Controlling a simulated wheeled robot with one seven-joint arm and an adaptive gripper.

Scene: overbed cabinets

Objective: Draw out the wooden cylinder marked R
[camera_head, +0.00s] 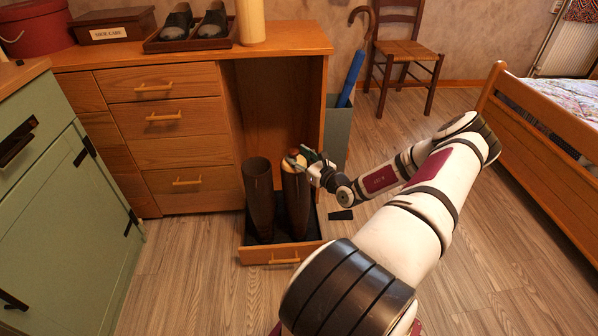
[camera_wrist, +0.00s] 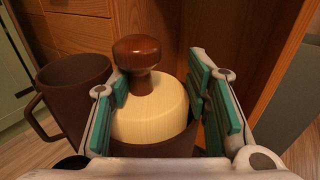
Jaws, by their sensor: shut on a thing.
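A pale wooden cylinder (camera_wrist: 150,110) with a dark brown knob (camera_wrist: 137,60) sits in the mouth of the right-hand tall brown boot (camera_head: 297,205). No letter can be read on it. My gripper (camera_wrist: 157,82) has its teal-padded fingers on either side of the cylinder, shut on it, with the knob standing up between them. In the head view my gripper (camera_head: 301,163) is at the top of that boot. The cylinder's lower part is hidden inside the boot.
The other brown boot (camera_head: 259,200), open-topped, stands to the left in the same pulled-out drawer (camera_head: 270,256). The wooden cabinet (camera_head: 285,42) rises behind, with a pale cylinder (camera_head: 250,22) on top. A grey-green umbrella bin (camera_head: 338,125) stands close on the right.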

